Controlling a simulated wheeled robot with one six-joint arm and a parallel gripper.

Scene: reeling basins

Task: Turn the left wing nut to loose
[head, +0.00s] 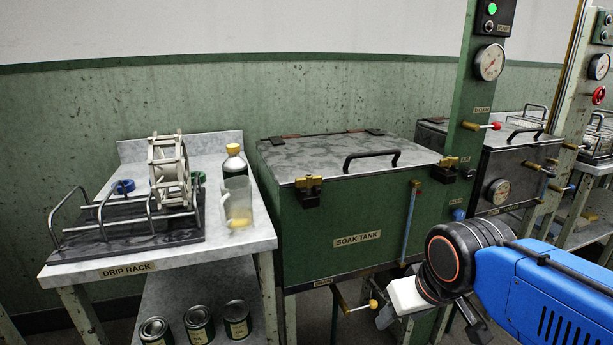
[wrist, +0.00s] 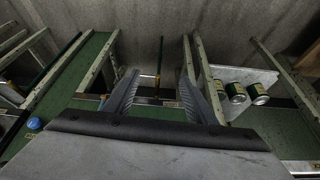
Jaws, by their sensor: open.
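The left wing nut (head: 308,182) is brass and sits on a dark clamp at the front left of the soak tank's lid (head: 330,155). The right wing nut (head: 446,163) is a similar brass piece at the lid's front right corner. The lid is down on the green soak tank (head: 330,225). My gripper (wrist: 160,75) is open, with nothing between its fingers. In the head view it is low in front of the tank's right side, below and right of the left wing nut and apart from it. Neither wing nut can be made out in the wrist view.
A drip rack table (head: 250,243) stands left, holding a reel, a jug (head: 237,203) and a bottle. Several tins (head: 198,323) are on its lower shelf. A brass-knobbed drain handle (head: 372,304) and a gauge tube (head: 410,222) are near my gripper. A gauge post (head: 472,110) rises right.

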